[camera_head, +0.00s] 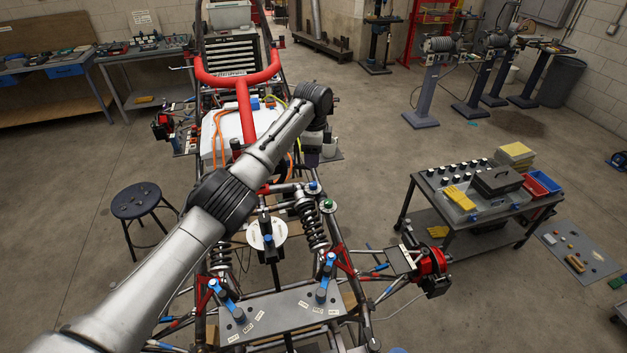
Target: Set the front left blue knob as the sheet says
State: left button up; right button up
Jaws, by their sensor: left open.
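A blue knob (313,186) sits on top of a coil shock in the middle of the tube chassis, with a green-topped one (328,205) just in front of it. Two blue levers, one at the left (221,291) and one at the right (326,270), stand on a grey labelled plate (281,312) at the near end. I cannot tell which is the front left knob. My left gripper (312,158) points down just behind the shock-top knob, apart from it in the picture, open; its fingertips are small and dark. No instruction sheet is readable. My right gripper is out of view.
The red frame tube (244,112) and the coil shock (312,225) stand close to my arm. A black stool (137,201) is at the left. A cart (490,205) with boxes and small knobs stands at the right. Floor between chassis and cart is mostly open.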

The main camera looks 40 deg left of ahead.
aim_at(314, 183)
pick_arm(q)
notch_tip(314, 183, down, 9)
jog(key=shift+r+p, duration=0.2)
jog(key=shift+p, duration=0.4)
jog(key=shift+f, duration=0.9)
jog(key=c, duration=0.9)
jog(key=shift+c, duration=0.2)
